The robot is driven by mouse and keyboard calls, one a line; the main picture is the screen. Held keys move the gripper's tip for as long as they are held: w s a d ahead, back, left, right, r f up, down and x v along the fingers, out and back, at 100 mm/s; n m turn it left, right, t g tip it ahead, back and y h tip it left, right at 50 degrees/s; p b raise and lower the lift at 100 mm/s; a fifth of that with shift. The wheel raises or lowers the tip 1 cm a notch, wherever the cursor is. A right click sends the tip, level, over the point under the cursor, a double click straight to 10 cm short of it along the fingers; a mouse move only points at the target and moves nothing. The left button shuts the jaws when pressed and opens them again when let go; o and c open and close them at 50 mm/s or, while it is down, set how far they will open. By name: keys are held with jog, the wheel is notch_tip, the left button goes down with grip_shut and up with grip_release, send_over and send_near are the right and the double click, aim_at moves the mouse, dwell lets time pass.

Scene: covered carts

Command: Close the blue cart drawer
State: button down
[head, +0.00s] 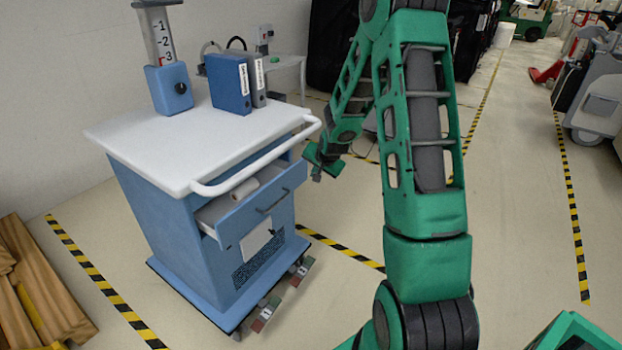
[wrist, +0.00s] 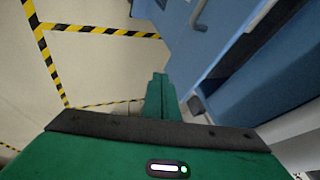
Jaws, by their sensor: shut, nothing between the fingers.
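The blue cart (head: 160,225) stands at the left in the head view, with a white top and a white push bar. Its drawer (head: 248,215) is pulled out below the bar, with a grey handle (head: 273,201) on its front. A pale roll (head: 245,188) lies inside the drawer. My gripper (head: 318,174) is shut and empty, to the right of the drawer front and apart from it in the picture. In the wrist view, the shut fingers (wrist: 159,80) show beside blue cart surfaces (wrist: 205,35). I cannot tell whether they touch the cart.
A clear-topped dispenser (head: 170,85) and binders (head: 230,82) stand on the cart top. Yellow-black striped tape marks the floor, which is open to the right.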

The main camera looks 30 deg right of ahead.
jog(key=s+a, duration=0.9)
jog(key=s, duration=0.1)
jog(key=w+f, duration=0.6)
jog(key=w, duration=0.4)
jog(key=shift+d, duration=0.25)
jog(key=shift+w+d, duration=0.1)
